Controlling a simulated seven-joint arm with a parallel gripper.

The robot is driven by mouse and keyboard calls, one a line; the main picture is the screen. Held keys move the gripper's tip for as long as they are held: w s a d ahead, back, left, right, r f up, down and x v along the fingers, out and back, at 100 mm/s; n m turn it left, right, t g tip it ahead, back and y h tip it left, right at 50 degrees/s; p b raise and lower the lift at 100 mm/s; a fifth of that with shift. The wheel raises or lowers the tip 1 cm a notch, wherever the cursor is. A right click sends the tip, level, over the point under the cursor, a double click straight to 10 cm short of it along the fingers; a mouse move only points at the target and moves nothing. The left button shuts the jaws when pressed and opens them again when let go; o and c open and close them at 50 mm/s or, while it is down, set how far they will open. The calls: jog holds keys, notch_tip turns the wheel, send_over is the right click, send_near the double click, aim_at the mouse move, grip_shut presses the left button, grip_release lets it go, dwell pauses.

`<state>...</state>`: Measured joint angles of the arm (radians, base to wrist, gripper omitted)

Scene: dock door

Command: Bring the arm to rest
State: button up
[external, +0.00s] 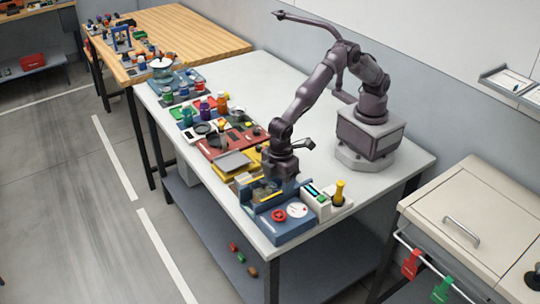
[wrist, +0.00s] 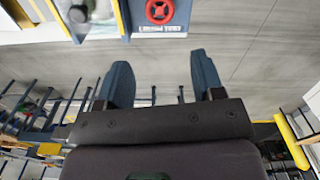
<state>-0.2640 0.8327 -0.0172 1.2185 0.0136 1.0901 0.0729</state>
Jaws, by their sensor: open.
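My arm reaches from its base at the back of the white table (external: 395,181) toward the front edge. My gripper (external: 281,180) hangs near the front right part of the table, over or beside a blue-and-yellow fixture; the exact gap is unclear. In the wrist view my gripper (wrist: 160,62) shows two dark blue fingers spread apart with nothing between them. A blue panel (external: 287,236) with a red wheel (external: 279,215) and a white dial lies just in front of it. The red wheel also shows at the top of the wrist view (wrist: 160,10).
A red tray (external: 221,145), small bottles (external: 221,103) and other coloured fixtures line the front of the table. The table's back middle is clear. A cream cabinet (external: 480,205) stands right.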

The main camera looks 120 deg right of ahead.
jog(key=s+d+r+t, duration=0.2)
jog(key=s+d+r, duration=0.2)
jog(key=s, duration=0.6)
jog(key=s+d+r+m+t, duration=0.1)
jog(key=s+d+r, duration=0.3)
jog(key=s+r, duration=0.3)
jog(key=s+d+r+m+t, duration=0.1)
jog(key=s+d+r, duration=0.4)
jog(key=s, duration=0.8)
jog(key=shift+s+r+t, duration=0.25)
jog(key=shift+s+t, duration=0.05)
jog(key=shift+t, duration=0.5)
